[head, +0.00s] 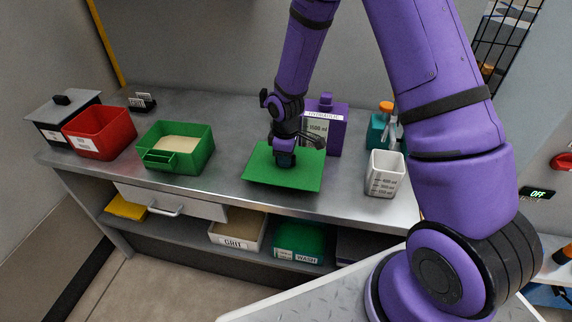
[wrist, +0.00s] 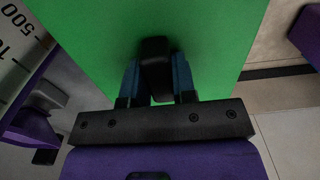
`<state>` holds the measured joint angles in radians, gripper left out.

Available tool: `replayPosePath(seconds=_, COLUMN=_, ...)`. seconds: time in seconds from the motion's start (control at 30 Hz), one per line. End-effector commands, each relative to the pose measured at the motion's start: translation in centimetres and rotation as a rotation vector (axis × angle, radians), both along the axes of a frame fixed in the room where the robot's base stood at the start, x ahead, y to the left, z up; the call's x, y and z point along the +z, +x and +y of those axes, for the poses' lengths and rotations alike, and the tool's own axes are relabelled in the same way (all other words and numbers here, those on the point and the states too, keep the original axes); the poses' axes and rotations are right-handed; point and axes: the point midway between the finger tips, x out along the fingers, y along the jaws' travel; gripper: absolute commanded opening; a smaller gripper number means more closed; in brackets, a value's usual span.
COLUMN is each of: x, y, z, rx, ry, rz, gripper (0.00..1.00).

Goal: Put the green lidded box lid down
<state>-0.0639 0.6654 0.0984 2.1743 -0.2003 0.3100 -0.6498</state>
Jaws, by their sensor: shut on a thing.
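The green lid (head: 270,177) is a flat square at the middle of the metal bench, in front of a purple container. It looks level, and I cannot tell whether it touches the bench top. My gripper (head: 285,158) is above it, shut on its dark knob. In the wrist view the two blue fingertips (wrist: 157,80) clasp the black knob (wrist: 155,62), and the green lid (wrist: 95,35) fills the upper middle. The open green box (head: 202,160) stands to the left on the bench, with pale material inside and a small green tray at its front.
A red bin (head: 100,133) and a grey lidded box (head: 50,125) stand at the left. The purple container (head: 335,128) is close behind the lid. A white measuring beaker (head: 385,175) stands to its right. Bare bench (head: 228,152) separates the lid from the green box.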

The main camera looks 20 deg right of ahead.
Motion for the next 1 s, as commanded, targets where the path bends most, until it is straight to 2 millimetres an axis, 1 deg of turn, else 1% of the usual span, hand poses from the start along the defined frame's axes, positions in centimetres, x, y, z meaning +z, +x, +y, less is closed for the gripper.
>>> replayPosePath(seconds=0.03, x=-0.1, y=0.6, z=-0.4, rx=-0.004, ry=0.000, rz=-0.001, gripper=0.02)
replayPosePath(seconds=0.2, x=-2.9, y=0.3, z=-0.2, rx=0.001, ry=-0.001, rz=0.004, gripper=0.02)
replayPosePath(seconds=0.27, x=-3.4, y=0.4, z=-0.2, rx=0.000, ry=-0.001, rz=0.002, gripper=0.02)
replayPosePath(seconds=0.67, x=-3.9, y=0.4, z=-0.2, rx=-0.001, ry=0.000, rz=0.000, gripper=0.02)
replayPosePath(seconds=0.7, x=-3.8, y=0.4, z=-0.2, rx=-0.001, ry=0.000, rz=0.000, gripper=0.34)
replayPosePath(seconds=0.77, x=-3.8, y=0.4, z=-0.2, rx=-0.001, ry=0.000, rz=0.000, gripper=0.48)
replayPosePath(seconds=0.8, x=-3.8, y=0.4, z=-0.2, rx=-0.001, ry=0.000, rz=0.000, gripper=0.51)
replayPosePath(seconds=1.0, x=-3.8, y=0.4, z=-0.2, rx=-0.001, ry=0.000, rz=0.000, gripper=0.51)
